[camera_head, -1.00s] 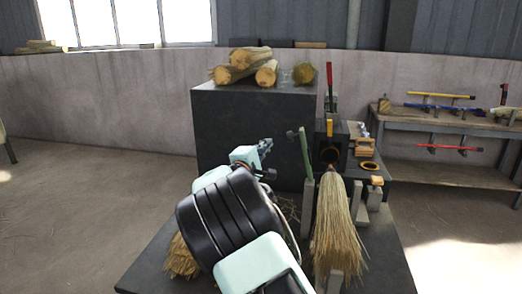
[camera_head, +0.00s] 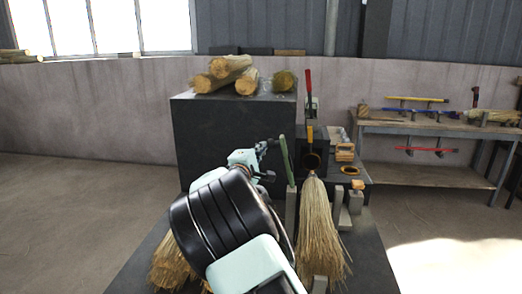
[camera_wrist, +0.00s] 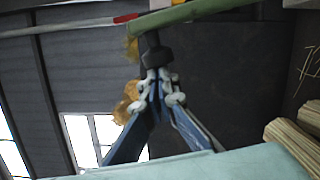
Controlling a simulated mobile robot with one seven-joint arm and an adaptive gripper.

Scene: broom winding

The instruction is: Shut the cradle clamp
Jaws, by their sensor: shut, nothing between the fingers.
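The cradle clamp shows as an upright green bar (camera_head: 286,160) with a dark knob near its top, left of the broom. It leans slightly left and stands clear of the broom. In the wrist view the green bar (camera_wrist: 195,17) crosses the top, and its black knob (camera_wrist: 155,52) lies just beyond my fingertips. My gripper (camera_head: 264,147) is shut and empty, just left of the bar; the wrist view also shows my gripper (camera_wrist: 161,88). I cannot tell whether it touches the knob. The broom (camera_head: 318,230) has its straw bristles hanging toward me between grey posts (camera_head: 337,207).
A red-handled lever (camera_head: 308,82) and a yellow-handled one (camera_head: 310,134) rise behind the broom. A side bench (camera_head: 400,127) with coloured rods stands at the right.

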